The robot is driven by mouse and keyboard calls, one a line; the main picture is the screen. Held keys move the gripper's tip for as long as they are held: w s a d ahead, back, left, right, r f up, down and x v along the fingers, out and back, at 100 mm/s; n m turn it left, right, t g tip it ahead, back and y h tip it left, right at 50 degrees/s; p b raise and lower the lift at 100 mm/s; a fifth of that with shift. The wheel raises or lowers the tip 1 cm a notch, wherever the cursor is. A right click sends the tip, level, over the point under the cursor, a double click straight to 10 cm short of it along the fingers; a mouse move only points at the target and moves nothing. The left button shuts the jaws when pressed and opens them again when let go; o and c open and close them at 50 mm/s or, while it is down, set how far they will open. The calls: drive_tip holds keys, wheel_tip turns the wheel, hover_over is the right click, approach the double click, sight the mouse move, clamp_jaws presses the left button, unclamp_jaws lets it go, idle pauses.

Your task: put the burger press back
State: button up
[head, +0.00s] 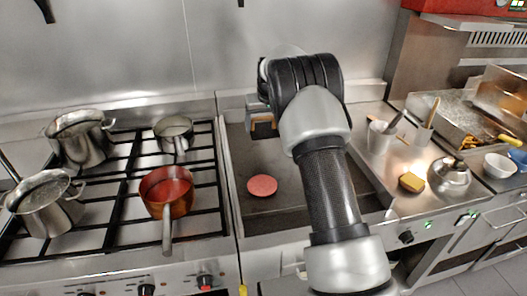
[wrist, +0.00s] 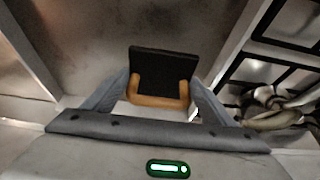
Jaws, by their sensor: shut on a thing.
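The burger press has a dark rectangular plate (wrist: 164,70) and an orange-brown handle (wrist: 158,101). My gripper (wrist: 160,98) is shut on that handle, with a finger at each end of it. In the head view my gripper (head: 259,108) is over the back left part of the griddle (head: 290,208), and part of the brown handle (head: 264,125) shows beneath it. My wrist hides most of the press there. I cannot tell whether the plate touches the griddle. A round pink patty (head: 262,185) lies on the griddle, in front of the press.
A gas stove (head: 120,225) with several pots and a red pan (head: 167,190) stands at left. The griddle has raised edges.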

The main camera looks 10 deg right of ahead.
drive_tip(key=shift+w+f, duration=0.1)
drive_tip(key=shift+f, duration=4.15)
drive_tip(key=shift+f, duration=0.2)
drive_tip(key=o, duration=1.5)
drive_tip(key=shift+f, duration=0.1)
